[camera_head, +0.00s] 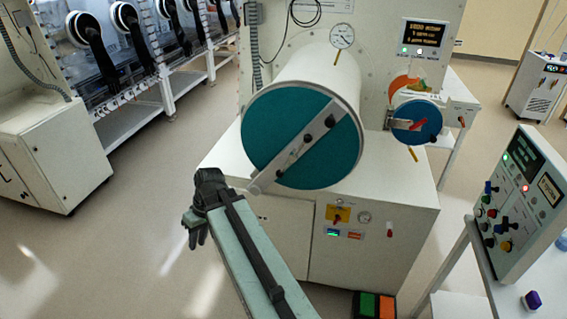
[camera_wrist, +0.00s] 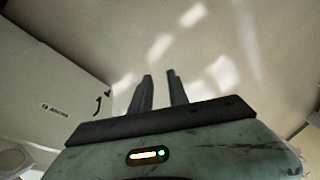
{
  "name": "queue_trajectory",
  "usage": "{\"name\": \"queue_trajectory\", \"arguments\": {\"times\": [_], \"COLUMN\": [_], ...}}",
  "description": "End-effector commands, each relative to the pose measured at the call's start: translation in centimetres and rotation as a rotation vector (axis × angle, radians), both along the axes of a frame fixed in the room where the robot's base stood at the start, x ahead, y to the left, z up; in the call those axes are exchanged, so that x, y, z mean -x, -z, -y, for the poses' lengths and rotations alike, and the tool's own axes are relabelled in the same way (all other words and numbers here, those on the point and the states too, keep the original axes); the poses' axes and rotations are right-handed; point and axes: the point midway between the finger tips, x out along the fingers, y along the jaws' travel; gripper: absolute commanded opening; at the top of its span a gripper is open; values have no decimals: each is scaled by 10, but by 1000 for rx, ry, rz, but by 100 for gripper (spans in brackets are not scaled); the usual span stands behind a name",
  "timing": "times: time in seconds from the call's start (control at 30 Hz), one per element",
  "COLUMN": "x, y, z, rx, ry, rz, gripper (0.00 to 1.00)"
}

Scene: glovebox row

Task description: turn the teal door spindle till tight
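The large teal round door (camera_head: 262,118) closes the front end of a white cylinder. A grey bar (camera_head: 267,178) runs diagonally across it, with dark knobs (camera_head: 308,139) near the middle that look like the spindle; its exact shape is too small to tell. My gripper (camera_head: 195,240) hangs to the lower left of the door, apart from it, pointing down. In the wrist view my gripper (camera_wrist: 161,88) shows two dark fingers with a gap between them, open and empty over the floor. The spindle is not in the wrist view.
A smaller blue round door (camera_head: 418,132) with a red handle is at the right. A control panel (camera_head: 515,200) stands on a table at far right. The white cabinet (camera_head: 385,245) is under the cylinder. Open floor (camera_head: 135,235) lies left of my gripper.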

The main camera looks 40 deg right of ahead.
Motion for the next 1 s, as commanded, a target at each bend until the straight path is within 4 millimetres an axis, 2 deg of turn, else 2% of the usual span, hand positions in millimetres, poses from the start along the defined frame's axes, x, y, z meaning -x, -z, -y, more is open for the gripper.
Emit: {"name": "queue_trajectory", "arguments": {"times": [0.03, 0.07, 0.17, 0.23, 0.33, 0.4, 0.47, 0.5, 0.6, 0.7, 0.8, 0.9, 1.0], "x": [-7, -10, -12, -5, 16, 38, 57, 67, 73, 81, 86, 87, 80], "y": [14, 13, 6, -3, -22, -35, -47, -62, -109, -135, -147, -149, -148], "z": [41, 62, 136, 193, 273, 323, 358, 376, 386, 394, 398, 398, 396], "rx": [-72, -112, -211, -238, -220, -176, -131, -114, -145, -164, -171, -172, -172], "ry": [12, 8, 3, 8, 23, 37, 47, 53, 42, 41, 42, 42, 43], "rz": [70, 124, 336, 505, 743, 895, 1002, 1078, 1244, 1347, 1396, 1405, 1404], "gripper": [21, 21, 21, 21, 21, 21, 21, 21, 21, 21, 21, 21, 21]}}
